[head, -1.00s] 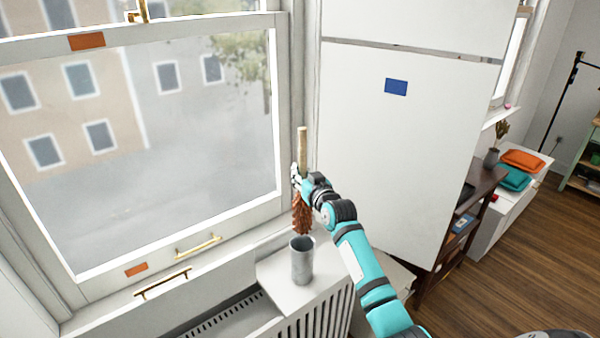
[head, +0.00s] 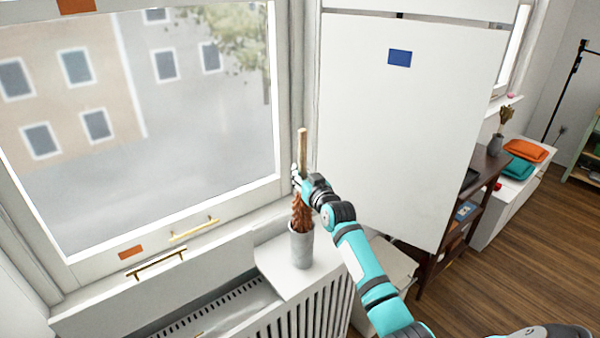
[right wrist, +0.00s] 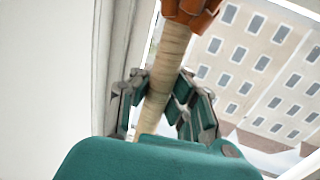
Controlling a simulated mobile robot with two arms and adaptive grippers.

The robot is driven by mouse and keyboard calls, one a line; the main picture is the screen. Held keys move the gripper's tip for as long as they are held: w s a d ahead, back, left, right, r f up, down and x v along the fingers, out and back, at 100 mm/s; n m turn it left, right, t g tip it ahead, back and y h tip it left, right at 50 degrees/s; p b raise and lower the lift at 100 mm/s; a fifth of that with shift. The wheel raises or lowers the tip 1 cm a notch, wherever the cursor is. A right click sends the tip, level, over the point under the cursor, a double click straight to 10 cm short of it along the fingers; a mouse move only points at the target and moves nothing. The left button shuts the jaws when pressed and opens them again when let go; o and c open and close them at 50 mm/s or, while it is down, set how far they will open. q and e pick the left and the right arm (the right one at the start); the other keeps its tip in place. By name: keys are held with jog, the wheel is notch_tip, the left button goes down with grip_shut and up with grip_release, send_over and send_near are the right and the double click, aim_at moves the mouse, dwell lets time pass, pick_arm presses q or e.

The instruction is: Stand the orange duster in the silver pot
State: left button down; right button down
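The orange duster (head: 301,213) is upright, with its pale wooden handle up and its rust-orange feathers down. The lower feathers are hidden inside the mouth of the silver pot (head: 301,251). The pot is a grey metal cylinder standing upright on the white radiator cover. My right gripper (head: 298,178) is shut on the duster's handle, just above the feathers and above the pot. In the right wrist view, the handle (right wrist: 166,68) passes between the fingers (right wrist: 160,100), with feathers at the top edge. My left gripper is not in view.
The radiator cover (head: 285,282) sits below the window (head: 140,130), whose frame is close behind the duster. A tall white panel (head: 400,130) stands right of the gripper. A dark shelf unit and a bench with cushions (head: 520,162) are farther right.

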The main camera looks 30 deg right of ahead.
jog(key=shift+f+b, duration=2.15)
jog(key=shift+f, duration=1)
jog(key=c, duration=1.4)
grip_release()
jog(key=s+a, duration=0.1)
jog(key=s, duration=1.1)
jog(key=shift+a+r, duration=0.35)
jog(key=shift+a, duration=0.05)
jog(key=shift+w+f, duration=0.1)
